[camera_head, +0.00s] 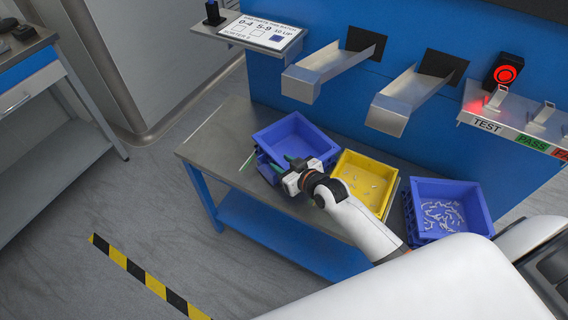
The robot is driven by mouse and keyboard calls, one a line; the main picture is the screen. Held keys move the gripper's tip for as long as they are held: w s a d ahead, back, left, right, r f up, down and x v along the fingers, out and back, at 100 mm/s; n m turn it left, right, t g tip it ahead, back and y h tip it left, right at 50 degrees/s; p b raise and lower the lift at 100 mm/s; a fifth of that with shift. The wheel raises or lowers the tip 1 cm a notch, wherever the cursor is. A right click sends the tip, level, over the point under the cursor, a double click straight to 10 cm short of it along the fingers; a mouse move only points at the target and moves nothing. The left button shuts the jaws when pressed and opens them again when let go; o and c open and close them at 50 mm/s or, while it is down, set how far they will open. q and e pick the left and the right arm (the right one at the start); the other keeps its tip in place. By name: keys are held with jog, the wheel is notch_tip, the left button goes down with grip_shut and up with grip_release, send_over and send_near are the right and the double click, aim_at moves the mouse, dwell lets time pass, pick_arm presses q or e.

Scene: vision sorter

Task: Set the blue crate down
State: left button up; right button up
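One blue crate (297,124) is at the left end of the grey metal table, and the part of its inside that I see looks empty. My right gripper (283,164) is at this crate's near wall, its green fingertips by the rim. The gripper body hides part of that wall, so I cannot tell whether the fingers are closed on it. Whether the crate rests fully on the table is also unclear. A second blue crate (408,217) stands at the right, with several small pale parts inside. My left gripper is not in view.
A yellow crate (343,157) with a few small parts stands between the blue crates. Two metal chutes (322,70) (405,98) hang above. The table's (222,143) left end is bare. A red-lit test shelf (497,115) is at the right.

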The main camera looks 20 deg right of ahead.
jog(key=shift+s+r, duration=0.1)
jog(key=shift+r, duration=0.15)
jog(key=v, duration=1.1)
jog(key=shift+s+d+r+p, duration=0.2)
jog(key=shift+s+p, duration=0.1)
jog(key=shift+p, duration=0.15)
jog(key=shift+a, duration=0.15)
